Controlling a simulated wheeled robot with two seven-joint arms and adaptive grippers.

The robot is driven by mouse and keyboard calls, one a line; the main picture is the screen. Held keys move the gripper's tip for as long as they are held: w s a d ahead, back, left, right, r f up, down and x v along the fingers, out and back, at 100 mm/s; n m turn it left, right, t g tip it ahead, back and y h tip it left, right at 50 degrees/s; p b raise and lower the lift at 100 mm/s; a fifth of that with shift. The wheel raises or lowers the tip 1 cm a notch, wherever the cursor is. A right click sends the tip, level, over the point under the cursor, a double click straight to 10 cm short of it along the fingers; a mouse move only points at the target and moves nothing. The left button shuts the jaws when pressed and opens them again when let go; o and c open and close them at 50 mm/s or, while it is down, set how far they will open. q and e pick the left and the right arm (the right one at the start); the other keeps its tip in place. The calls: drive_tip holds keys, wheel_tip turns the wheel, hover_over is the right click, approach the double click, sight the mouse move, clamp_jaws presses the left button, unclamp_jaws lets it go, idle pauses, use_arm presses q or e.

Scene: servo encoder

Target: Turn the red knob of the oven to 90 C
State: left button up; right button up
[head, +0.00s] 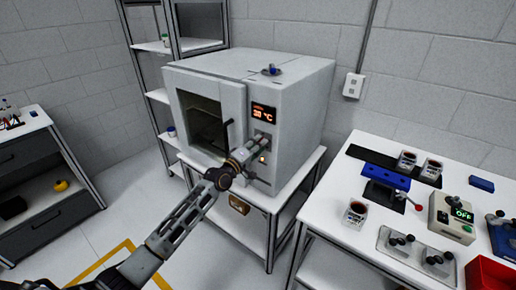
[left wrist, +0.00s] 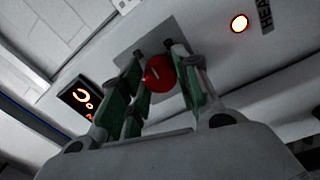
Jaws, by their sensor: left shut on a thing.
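The oven (head: 225,110) is a light grey box with a dark window door, on a white stand. Its orange display (head: 263,112) reads a two-digit number in °C that looks like 30. My left gripper (head: 258,145) reaches the front panel just below the display and hides the knob in the head view. In the left wrist view the red knob (left wrist: 160,76) sits between the green-padded fingers of my left gripper (left wrist: 157,62), which are shut on it. A pale mark shows on the knob's face. My right gripper is not in view.
A round lit lamp (left wrist: 239,23) is on the panel beside the knob. The oven's dark door handle (head: 228,133) is left of my gripper. A white table (head: 335,228) with cups, a blue block and a control box stands at right. A shelf (head: 158,96) stands behind left.

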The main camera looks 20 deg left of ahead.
use_arm(q)
drive_tip(key=m, duration=0.9)
drive_tip(key=shift+f, duration=0.2)
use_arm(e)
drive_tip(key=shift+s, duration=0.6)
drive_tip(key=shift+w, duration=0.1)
use_arm(q)
drive_tip(key=o, duration=1)
drive_tip(key=shift+a+v, duration=0.15)
drive_tip(key=shift+v, duration=2.85)
drive_tip(key=shift+a+v, duration=0.15)
drive_tip(key=shift+v, duration=2.8)
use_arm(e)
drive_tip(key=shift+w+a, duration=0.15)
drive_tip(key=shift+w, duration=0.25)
